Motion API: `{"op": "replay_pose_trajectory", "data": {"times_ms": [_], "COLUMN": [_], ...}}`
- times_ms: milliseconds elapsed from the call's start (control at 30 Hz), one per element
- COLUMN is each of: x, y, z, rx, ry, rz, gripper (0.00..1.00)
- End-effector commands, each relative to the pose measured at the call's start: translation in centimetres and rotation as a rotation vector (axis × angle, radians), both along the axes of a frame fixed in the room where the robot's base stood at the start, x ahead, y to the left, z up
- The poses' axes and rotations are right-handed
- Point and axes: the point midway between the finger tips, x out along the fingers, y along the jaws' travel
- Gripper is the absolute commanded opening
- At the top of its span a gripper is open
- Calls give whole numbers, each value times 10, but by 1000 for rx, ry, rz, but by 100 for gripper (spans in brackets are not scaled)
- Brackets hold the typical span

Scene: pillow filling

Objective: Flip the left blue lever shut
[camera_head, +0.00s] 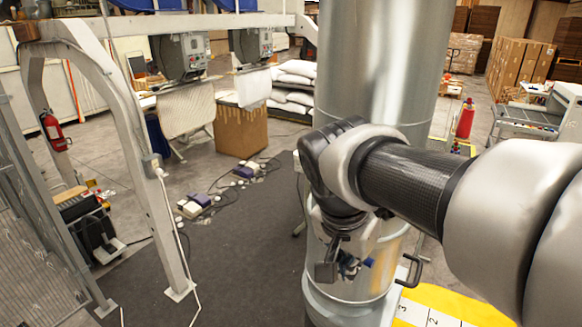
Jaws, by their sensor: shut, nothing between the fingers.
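My gripper (346,268) hangs at the end of my arm in front of the lower part of a large shiny metal cylinder (385,60). It is small and partly dark in this view, and its fingers are shut with nothing seen between them. A small blue piece (369,262) shows just right of the gripper, close against the cylinder. It may be a blue lever, but I cannot tell whether it is the left one or how it is set. I cannot tell whether the gripper touches it. My wrist and arm hide part of the cylinder.
A black handle (410,271) sticks out at the cylinder's right side. A yellow numbered floor marking (445,303) lies below right. A white metal frame (140,150) stands at left. Pedals (195,205) lie on the dark mat (240,262), whose front is mostly clear.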

Motion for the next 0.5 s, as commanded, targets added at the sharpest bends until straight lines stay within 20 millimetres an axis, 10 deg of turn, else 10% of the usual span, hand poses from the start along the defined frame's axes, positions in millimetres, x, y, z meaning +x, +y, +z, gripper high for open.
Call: {"op": "replay_pose_trajectory", "data": {"times_ms": [500], "x": [7], "y": [-10], "z": [-2], "rx": [1], "ry": [-1], "rz": [-3], "gripper": [0]}}
